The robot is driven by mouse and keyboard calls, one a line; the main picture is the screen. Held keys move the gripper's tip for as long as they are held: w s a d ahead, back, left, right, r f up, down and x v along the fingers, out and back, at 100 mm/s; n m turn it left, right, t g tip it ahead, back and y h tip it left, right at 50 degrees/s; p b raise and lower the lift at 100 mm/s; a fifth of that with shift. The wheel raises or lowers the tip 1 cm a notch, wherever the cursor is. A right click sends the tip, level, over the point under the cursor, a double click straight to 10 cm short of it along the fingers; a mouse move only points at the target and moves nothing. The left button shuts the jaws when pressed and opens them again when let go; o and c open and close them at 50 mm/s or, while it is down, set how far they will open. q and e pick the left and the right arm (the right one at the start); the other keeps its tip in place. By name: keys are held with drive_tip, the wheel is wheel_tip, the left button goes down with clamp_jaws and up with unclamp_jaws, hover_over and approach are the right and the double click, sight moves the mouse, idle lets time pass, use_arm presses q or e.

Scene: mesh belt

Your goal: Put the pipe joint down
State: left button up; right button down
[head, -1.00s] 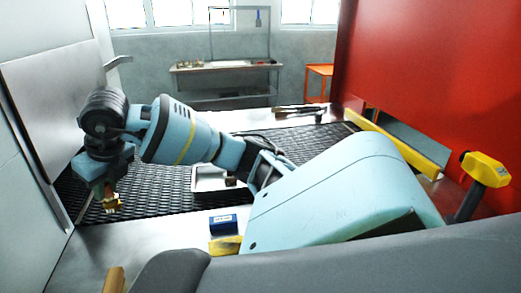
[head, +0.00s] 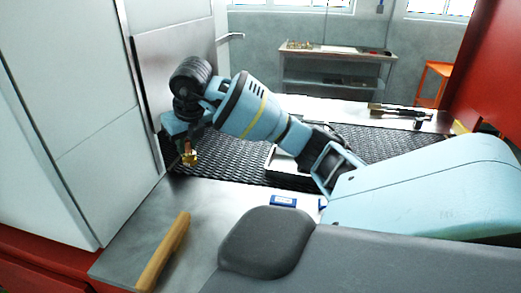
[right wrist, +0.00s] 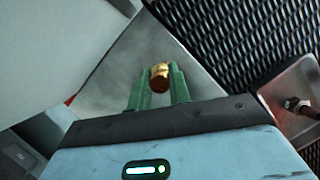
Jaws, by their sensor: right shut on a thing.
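The pipe joint (head: 191,158) is a small brass-coloured piece at the left of the head view. My right gripper (head: 184,150) is shut on it, and the arm reaches in from the right. In the right wrist view the pipe joint (right wrist: 159,77) sits between the green fingertips of the right gripper (right wrist: 160,87). The dark mesh belt (head: 228,161) lies behind and to the right of the joint. Whether the joint touches a surface is hard to tell. My left gripper is out of view.
A bare steel surface (head: 210,208) lies in front of the belt, with a wooden handle (head: 165,250) and a small blue box (head: 284,201) on it. A pale tray (head: 286,165) sits on the belt. A white wall panel (head: 75,110) stands close left of the gripper.

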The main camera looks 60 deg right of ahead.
drive_tip(key=shift+f, duration=4.9)
drive_tip(key=shift+f, duration=0.1)
drive_tip(key=shift+f, duration=0.1)
drive_tip(key=c, duration=1.3)
unclamp_jaws()
drive_tip(key=shift+r, duration=0.35)
drive_tip(key=v, duration=1.1)
drive_tip(key=shift+s+r+p, duration=0.2)
drive_tip(key=shift+r+p, duration=0.1)
